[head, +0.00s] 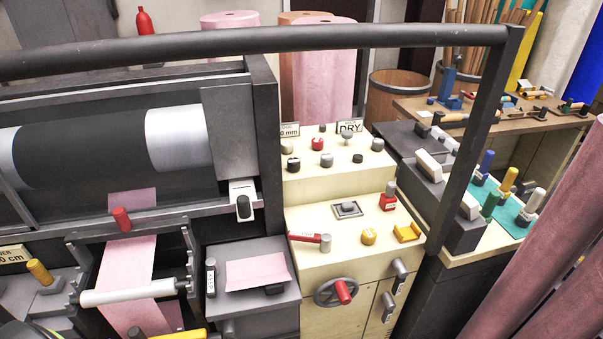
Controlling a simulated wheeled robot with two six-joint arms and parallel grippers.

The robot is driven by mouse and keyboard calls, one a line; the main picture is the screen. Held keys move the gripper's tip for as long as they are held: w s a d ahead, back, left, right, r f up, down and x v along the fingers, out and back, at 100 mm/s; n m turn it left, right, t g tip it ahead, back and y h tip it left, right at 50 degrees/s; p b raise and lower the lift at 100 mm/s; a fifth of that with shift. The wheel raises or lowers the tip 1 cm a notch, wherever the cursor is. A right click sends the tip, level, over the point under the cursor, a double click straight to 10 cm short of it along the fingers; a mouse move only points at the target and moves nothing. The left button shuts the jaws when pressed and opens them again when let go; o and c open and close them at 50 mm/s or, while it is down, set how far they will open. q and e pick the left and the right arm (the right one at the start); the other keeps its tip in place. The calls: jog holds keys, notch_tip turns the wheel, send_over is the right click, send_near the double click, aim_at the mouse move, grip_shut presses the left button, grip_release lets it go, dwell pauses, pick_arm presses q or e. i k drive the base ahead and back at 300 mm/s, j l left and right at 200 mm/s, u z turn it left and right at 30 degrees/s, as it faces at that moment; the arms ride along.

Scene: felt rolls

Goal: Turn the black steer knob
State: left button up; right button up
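The cream control panel (300,180) carries several small knobs on its raised upper part. A black knob (293,164) sits at its lower left, and another small dark knob (357,158) sits at its lower right. A black rounded knob (244,207) is also on a white plate on the machine to the left. No readable label tells which of these is the steer knob. A dark handwheel (336,291) with a red grip is on the panel's front. Neither of my grippers shows in the head view.
A thick dark bar (250,42) crosses above the panel, with a slanted post (478,130) at its right. A red lever (304,237), yellow parts and a red block (388,196) stand on the lower panel. Pink rolls (323,75) stand behind. A felt roll (560,240) leans at right.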

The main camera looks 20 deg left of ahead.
aim_at(293, 164)
jog(key=i+l+u, duration=0.2)
jog(key=u, duration=0.25)
jog(key=i+l+u, duration=0.25)
jog(key=u, duration=0.15)
jog(key=i+l+u, duration=0.1)
jog(key=l+u, duration=0.35)
